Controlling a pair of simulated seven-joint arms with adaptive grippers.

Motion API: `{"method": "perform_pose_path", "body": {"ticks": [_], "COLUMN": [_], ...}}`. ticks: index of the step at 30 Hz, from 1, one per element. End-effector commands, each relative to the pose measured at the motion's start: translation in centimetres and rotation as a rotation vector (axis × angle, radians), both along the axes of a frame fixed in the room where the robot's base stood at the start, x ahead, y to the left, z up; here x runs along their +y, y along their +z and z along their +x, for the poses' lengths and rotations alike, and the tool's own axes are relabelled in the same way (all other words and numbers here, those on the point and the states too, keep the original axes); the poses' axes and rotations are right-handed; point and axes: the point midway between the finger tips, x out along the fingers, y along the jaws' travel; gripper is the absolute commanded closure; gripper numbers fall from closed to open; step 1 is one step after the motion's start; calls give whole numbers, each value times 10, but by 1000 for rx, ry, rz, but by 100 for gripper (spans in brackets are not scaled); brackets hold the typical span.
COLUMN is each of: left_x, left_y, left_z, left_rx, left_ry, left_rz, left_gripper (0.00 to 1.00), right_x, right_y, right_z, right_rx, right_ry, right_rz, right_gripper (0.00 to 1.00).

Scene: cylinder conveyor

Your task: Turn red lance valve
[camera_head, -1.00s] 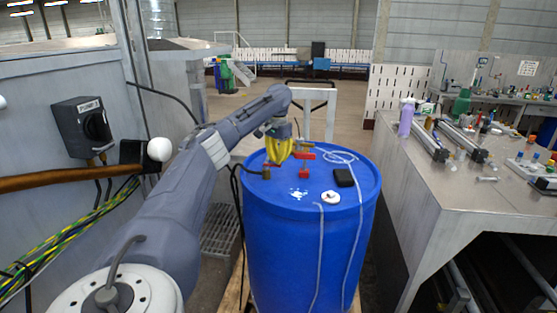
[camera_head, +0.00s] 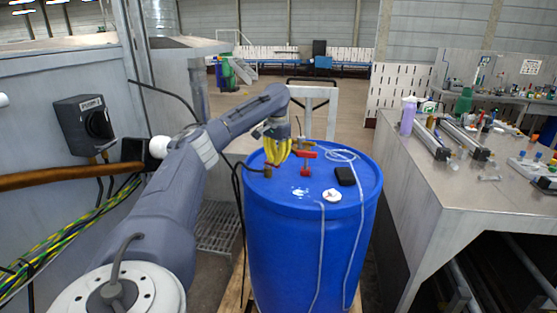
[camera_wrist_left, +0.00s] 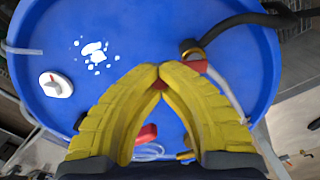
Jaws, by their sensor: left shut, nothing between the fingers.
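A blue drum (camera_head: 310,240) stands in the middle of the head view, with valve fittings on its lid. A red valve handle (camera_head: 306,154) lies near the back of the lid, just right of my left gripper (camera_head: 276,163). A red piece (camera_head: 305,172) sits lower beside it. In the left wrist view the yellow fingers (camera_wrist_left: 158,72) meet at their tips over the lid, empty. Part of a red handle (camera_wrist_left: 146,133) shows between the fingers, and a small red bit shows just under the tips. The fingers hide part of the fittings; I cannot tell whether they touch the valve.
On the lid are a white round cap (camera_head: 331,196), a black box (camera_head: 345,176), clear tubing (camera_head: 341,156) and white spots. A black hose (camera_wrist_left: 240,22) joins a brass fitting. A metal bench (camera_head: 455,185) stands at the right; a control box (camera_head: 85,122) is at the left.

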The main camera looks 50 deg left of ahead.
Motion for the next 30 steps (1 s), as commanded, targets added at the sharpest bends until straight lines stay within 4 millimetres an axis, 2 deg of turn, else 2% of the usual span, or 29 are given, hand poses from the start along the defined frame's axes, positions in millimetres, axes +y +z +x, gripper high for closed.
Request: {"method": "perform_pose_path", "body": {"ticks": [30], "left_x": [0], "left_y": [-1], "left_z": [-15], "left_rx": [2], "left_ry": [2], "left_rz": [2], "left_gripper": [100], "right_x": [-4], "right_y": [0], "right_z": [0], "right_rx": [0], "right_ry": [1], "right_rz": [-4], "right_gripper": [56]}}
